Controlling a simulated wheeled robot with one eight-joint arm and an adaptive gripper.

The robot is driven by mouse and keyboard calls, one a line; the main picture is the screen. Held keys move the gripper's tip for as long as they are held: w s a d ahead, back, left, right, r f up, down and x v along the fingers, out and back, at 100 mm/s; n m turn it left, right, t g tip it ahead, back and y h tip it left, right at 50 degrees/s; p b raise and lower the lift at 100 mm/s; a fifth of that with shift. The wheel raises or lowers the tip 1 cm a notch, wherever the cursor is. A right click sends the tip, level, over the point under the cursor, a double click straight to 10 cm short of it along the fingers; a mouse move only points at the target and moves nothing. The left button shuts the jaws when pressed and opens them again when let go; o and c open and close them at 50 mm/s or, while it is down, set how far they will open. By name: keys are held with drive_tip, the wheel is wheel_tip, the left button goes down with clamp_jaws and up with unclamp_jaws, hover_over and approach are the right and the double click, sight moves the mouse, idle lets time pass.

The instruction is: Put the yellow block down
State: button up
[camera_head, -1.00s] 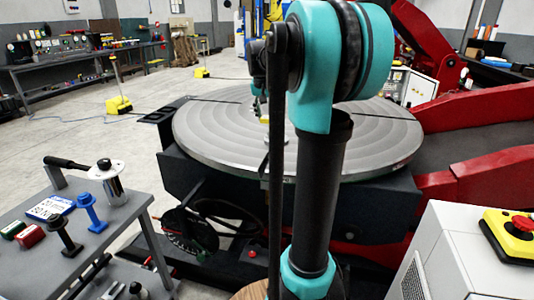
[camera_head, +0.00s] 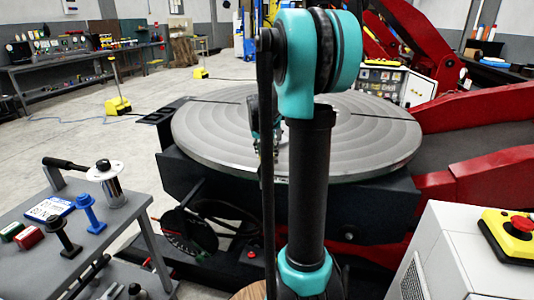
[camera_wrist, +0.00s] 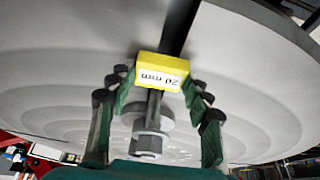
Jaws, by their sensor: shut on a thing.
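The yellow block (camera_wrist: 161,70), marked "20 mm", sits between the green-padded fingers of my gripper (camera_wrist: 160,84) in the wrist view. The gripper is shut on it. The round grey table (camera_wrist: 60,60) of the positioner fills the wrist view behind the block; I cannot tell whether the block touches it. In the head view the round table (camera_head: 215,130) looks about level. My gripper (camera_head: 264,145) shows there over the table, partly covered by my arm, and the block is hidden.
A grey metal post (camera_wrist: 148,138) shows near the table's centre in the wrist view. A side bench (camera_head: 125,222) with bolts and tools stands at the left. A grey cabinet (camera_head: 455,250) with a red stop button stands at the right. Much of the tabletop is bare.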

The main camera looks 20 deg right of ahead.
drive_tip(key=shift+f, duration=0.1)
drive_tip(key=o, duration=1.5)
drive_tip(key=shift+f, duration=0.1)
drive_tip(key=v, duration=1.2)
drive_tip(key=s+a+f+n+y, duration=0.1)
drive_tip(key=s+a+f+n, duration=0.2)
drive_tip(key=s+f, duration=0.8)
drive_tip(key=s+a+f+n+y, duration=0.1)
drive_tip(key=s+a+f+n, duration=0.2)
drive_tip(key=s+a+f, duration=0.3)
drive_tip(key=s+f, duration=0.5)
drive_tip(key=s, duration=0.3)
drive_tip(key=shift+s+n+y, duration=0.3)
drive_tip(key=shift+n, duration=0.1)
drive_tip(key=shift+a, duration=0.1)
